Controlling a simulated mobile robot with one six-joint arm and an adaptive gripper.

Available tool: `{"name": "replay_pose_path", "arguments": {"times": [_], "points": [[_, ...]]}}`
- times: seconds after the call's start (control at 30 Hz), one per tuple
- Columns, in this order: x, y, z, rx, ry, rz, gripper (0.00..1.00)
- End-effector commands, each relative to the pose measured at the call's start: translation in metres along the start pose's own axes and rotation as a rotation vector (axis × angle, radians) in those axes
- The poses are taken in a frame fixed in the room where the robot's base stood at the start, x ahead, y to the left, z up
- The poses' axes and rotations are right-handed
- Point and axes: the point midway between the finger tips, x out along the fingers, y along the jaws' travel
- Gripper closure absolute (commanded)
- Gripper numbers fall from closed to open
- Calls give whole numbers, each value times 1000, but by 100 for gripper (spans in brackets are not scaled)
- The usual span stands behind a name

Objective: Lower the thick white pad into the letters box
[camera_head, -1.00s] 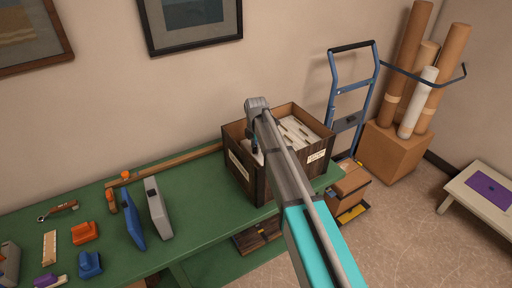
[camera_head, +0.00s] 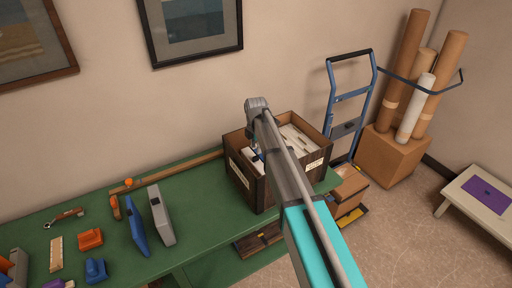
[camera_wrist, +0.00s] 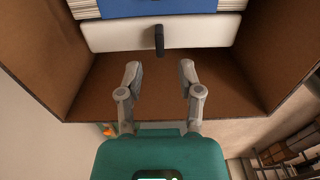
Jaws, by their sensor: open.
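The letters box (camera_head: 268,195) is a dark brown open box with a white label, standing at the right end of the green table. In the wrist view I look down into the box, its brown wall (camera_wrist: 38,65) at the left. A thick white pad (camera_wrist: 110,33) with a black tab stands inside, in front of a blue folder (camera_wrist: 170,8). My gripper (camera_wrist: 160,68) is open and empty, with its fingertips apart from the pad and below its tab in the picture. In the head view my arm hides most of the gripper and pad.
Small orange and blue items lie farther left. A blue hand truck (camera_head: 333,110) stands behind right. The table between binders and box is clear.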

Motion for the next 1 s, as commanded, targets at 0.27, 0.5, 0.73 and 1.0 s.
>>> {"name": "replay_pose_path", "arguments": {"times": [0.27,0.5,0.73,1.0], "points": [[-16,0,0,0,0,0,53],[-17,0,0,0,0,0,53],[-17,0,0,0,0,0,53],[-10,0,0,0,0,0,53]]}}
